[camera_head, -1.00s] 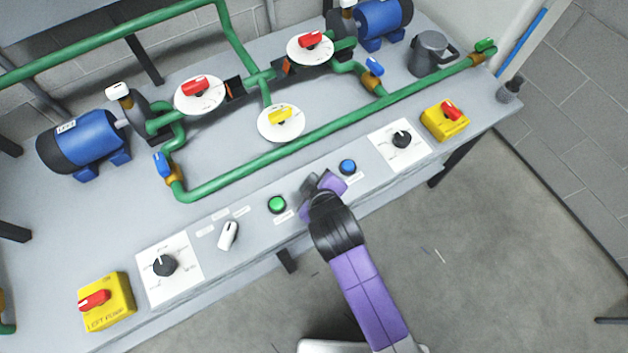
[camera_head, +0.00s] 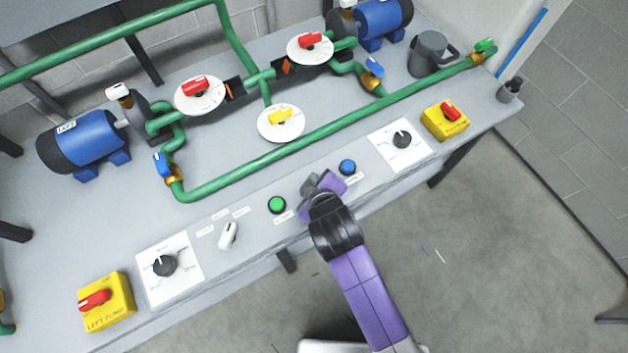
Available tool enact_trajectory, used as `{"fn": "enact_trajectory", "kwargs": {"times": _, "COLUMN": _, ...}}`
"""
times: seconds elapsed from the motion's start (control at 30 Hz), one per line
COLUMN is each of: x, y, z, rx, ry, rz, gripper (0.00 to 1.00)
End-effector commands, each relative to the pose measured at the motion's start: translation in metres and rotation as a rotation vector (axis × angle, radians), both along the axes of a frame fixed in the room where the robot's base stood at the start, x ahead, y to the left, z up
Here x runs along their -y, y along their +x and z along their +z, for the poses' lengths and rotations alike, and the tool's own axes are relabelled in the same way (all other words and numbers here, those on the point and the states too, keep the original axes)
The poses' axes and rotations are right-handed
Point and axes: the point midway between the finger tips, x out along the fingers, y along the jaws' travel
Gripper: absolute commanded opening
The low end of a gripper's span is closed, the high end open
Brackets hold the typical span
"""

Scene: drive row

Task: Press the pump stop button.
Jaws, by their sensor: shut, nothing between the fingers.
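Two round push buttons show on the front strip of the grey bench: a green button (camera_head: 277,204) and a blue button (camera_head: 348,167). Each has a small label beside it that is too small to read, so I cannot tell which one is the pump stop. My gripper (camera_head: 318,184) is shut and empty. It is over the strip between the two buttons, right of the green one and left of the blue one. It hides the strip under it, and I cannot tell whether it touches anything there.
A white selector switch (camera_head: 228,235) stands left of the green button. Dial plates (camera_head: 168,285) (camera_head: 386,146) and yellow switch boxes (camera_head: 118,301) (camera_head: 437,124) lie farther out on both sides. Green pipes (camera_head: 300,152), valves and blue motors (camera_head: 83,141) fill the bench behind.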

Motion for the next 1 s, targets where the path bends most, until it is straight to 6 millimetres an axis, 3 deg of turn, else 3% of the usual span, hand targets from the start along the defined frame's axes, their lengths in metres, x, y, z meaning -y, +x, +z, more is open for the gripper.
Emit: {"fn": "enact_trajectory", "kwargs": {"times": 1.0, "x": -0.0001, "y": -0.0001, "z": -0.0092, "rx": 0.000, "ry": 0.000, "rz": 0.000, "gripper": 0.00}}
